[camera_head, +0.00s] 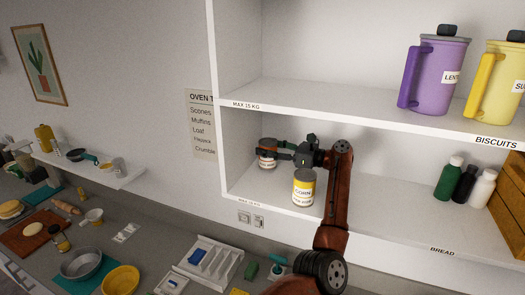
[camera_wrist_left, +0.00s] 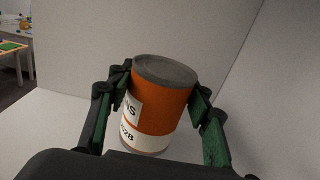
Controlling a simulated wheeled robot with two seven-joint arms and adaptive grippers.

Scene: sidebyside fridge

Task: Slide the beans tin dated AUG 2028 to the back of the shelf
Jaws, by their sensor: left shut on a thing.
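The beans tin (camera_head: 267,164) is at the left end of the middle shelf, close to the side wall. In the left wrist view the tin (camera_wrist_left: 160,103) is orange with a grey lid and a white lower band; label parts reading "NS" and "028" show. My left gripper (camera_head: 273,149) reaches in from the right and is shut on the tin, one finger on each side. The tin looks upright; whether its base touches the shelf is hard to tell. The rest of the date is hidden. My right gripper is not in view.
A yellow-and-white tin (camera_head: 303,189) stands in front of the gripper, near the shelf's front edge. A green bottle (camera_head: 448,178), a black one and a white one stand further right. The upper shelf (camera_head: 330,97) is overhead. The shelf between my arm and the bottles is clear.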

